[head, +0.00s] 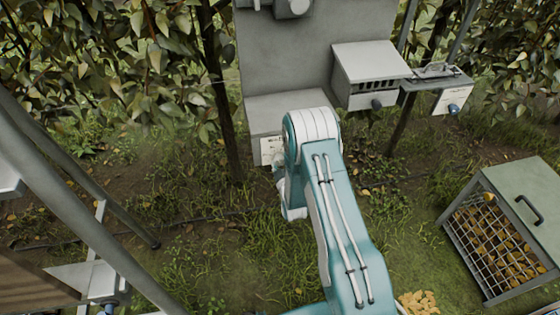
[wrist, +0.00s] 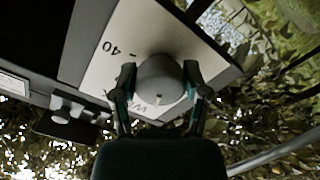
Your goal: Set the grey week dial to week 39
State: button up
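The grey week dial (wrist: 160,80) is a round knob on a white plate (wrist: 112,68), seen close in the wrist view. A "40" is printed on the plate up and left of the dial; other lettering is partly covered by it. A small light mark shows on the dial's face, towards the lower edge in the picture. My gripper (wrist: 160,86) has one finger on each side of the dial, both appearing to touch it. In the head view the white plate (head: 268,151) shows below a grey cabinet, with the dial and fingertips mostly hidden by my arm.
A vented grey box (head: 375,68) with a dark knob and a panel with a blue knob (head: 453,108) stand to the right. Dark posts (head: 218,90) and leafy branches flank the cabinet.

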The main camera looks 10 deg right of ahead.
jog(key=shift+a, duration=0.1)
dwell(0.3)
jog(key=m, duration=0.9)
jog(key=shift+a+m, duration=0.1)
jog(key=shift+m, duration=0.2)
dwell(0.4)
jog(key=o, duration=1.1)
jog(key=shift+w+f, duration=0.1)
jog(key=shift+o, duration=0.2)
